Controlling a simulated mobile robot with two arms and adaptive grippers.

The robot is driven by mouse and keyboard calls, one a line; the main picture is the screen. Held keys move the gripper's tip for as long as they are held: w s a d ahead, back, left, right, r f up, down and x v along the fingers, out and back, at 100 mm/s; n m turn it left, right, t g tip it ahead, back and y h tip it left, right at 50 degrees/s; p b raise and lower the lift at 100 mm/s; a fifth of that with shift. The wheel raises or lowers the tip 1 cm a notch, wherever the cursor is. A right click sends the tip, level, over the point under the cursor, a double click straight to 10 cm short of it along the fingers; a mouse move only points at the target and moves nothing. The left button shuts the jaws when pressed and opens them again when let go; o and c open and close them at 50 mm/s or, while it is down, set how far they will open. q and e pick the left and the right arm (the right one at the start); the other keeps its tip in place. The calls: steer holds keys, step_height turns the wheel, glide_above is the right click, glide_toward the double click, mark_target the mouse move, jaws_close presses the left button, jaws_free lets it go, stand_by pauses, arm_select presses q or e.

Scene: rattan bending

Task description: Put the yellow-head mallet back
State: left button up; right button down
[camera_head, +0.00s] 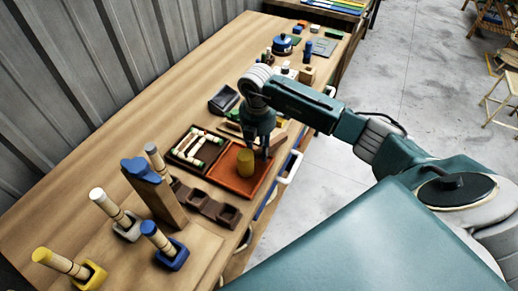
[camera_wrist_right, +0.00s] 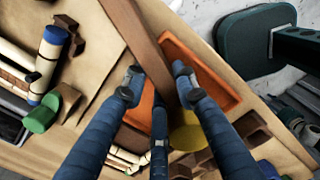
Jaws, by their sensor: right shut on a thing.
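The yellow-head mallet has a yellow cylindrical head (camera_head: 245,162) over the orange tray (camera_head: 222,176) in the head view. Its brown wooden handle (camera_wrist_right: 143,40) runs up between the fingers in the right wrist view, with the yellow head (camera_wrist_right: 187,132) partly hidden behind a finger. My right gripper (camera_head: 258,146) is shut on the handle, low over the tray. I cannot tell whether the mallet touches the tray floor. The orange tray also shows in the wrist view (camera_wrist_right: 212,75). My left gripper is not in view.
A dark tray of pale rods (camera_head: 198,146) sits left of the orange tray. Brown open holders (camera_head: 205,205) and a tall blue-topped wooden block (camera_head: 155,190) stand nearer. Several pegs in coloured bases, including a blue one (camera_head: 173,258), stand at front left. The table's left side is mostly bare.

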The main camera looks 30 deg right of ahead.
mark_target(258, 149)
steer(key=c, duration=1.4)
jaws_free()
steer(key=shift+f, duration=0.1)
steer(key=shift+o, duration=0.2)
steer(key=shift+r, duration=0.5)
step_height(258, 149, up, 11)
steer(key=b, duration=0.3)
steer(key=shift+a+r+b, duration=0.2)
steer(key=shift+b, duration=0.2)
